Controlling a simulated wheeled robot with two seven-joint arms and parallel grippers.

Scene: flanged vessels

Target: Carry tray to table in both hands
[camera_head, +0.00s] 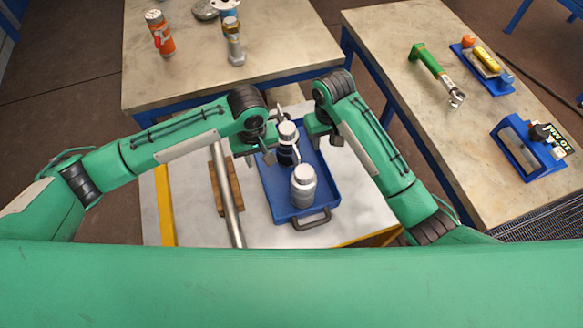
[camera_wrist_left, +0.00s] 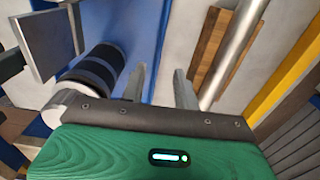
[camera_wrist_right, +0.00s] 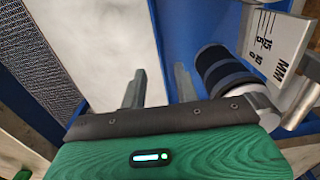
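The blue tray (camera_head: 325,180) lies on a pale worktop with its dark near handle (camera_head: 312,220) toward me. It holds a grey canister (camera_head: 303,187) and a dark-banded canister (camera_head: 287,133) with a pale cap, both upright. My left gripper (camera_head: 259,157) is at the tray's left side; in the left wrist view its fingers (camera_wrist_left: 159,88) are apart, with the tray's edge between them. My right gripper (camera_head: 325,139) is at the right side; its fingers (camera_wrist_right: 159,88) are apart around the opposite edge in the right wrist view. The tray's far end is partly hidden.
A metal pipe (camera_head: 226,195) and a wooden block (camera_head: 216,172) lie left of the tray. A beige table (camera_head: 190,75) stands beyond, bearing an orange-and-grey can (camera_head: 159,33) and metal parts. A right-hand table (camera_head: 440,130) holds a green-handled tool (camera_head: 437,74) and blue stands.

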